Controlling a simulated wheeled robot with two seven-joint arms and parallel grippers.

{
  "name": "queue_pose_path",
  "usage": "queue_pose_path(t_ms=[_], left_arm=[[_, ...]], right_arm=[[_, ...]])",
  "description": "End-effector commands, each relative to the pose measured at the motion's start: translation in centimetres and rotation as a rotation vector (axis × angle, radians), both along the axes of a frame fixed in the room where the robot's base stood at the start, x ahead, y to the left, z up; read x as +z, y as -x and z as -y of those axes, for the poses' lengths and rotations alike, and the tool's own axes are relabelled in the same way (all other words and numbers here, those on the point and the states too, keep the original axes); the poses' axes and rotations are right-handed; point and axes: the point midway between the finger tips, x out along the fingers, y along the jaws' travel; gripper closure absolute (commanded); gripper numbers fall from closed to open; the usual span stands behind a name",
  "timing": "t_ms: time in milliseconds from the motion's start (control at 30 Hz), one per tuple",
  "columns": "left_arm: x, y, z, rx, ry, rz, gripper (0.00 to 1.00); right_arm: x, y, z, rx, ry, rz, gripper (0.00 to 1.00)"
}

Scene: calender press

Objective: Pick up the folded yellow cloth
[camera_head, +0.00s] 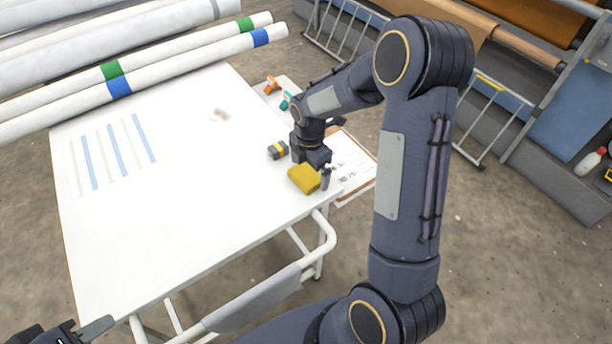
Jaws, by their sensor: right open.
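The folded yellow cloth (303,179) lies on the white table (190,210) near its right edge. My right gripper (318,168) points down just above and beside the cloth, with one finger showing at its right side. The other finger is hidden, and I cannot tell whether the gripper touches the cloth. This gripper is open. My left gripper (85,331) is at the bottom left corner, partly cut off by the picture edge. One grey finger shows, so its opening cannot be told.
A small dark-and-yellow block (278,150) lies just left of my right gripper. A clipboard with paper (353,164) is to its right. Orange (272,85) and teal (286,101) clips lie behind. White rolls (150,68) line the table's back. The table's middle front is clear.

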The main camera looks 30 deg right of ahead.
Motion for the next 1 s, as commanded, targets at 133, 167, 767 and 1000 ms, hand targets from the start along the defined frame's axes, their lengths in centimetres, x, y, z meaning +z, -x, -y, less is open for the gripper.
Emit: queue_pose_path(t_ms=[133,167,767,1000], left_arm=[[0.0,0.0,0.0,0.0,0.0,0.0,0.64],[0.0,0.0,0.0,0.0,0.0,0.0,0.64],[0.1,0.0,0.0,0.0,0.0,0.0,0.64],[0.3,0.0,0.0,0.0,0.0,0.0,0.64]], right_arm=[[0.0,0.0,0.0,0.0,0.0,0.0,0.07],[0.0,0.0,0.0,0.0,0.0,0.0,0.1],[0.7,0.0,0.0,-0.001,0.0,0.0,0.41],[4.0,0.5,-0.1,0.0,0.002,0.003,0.41]])
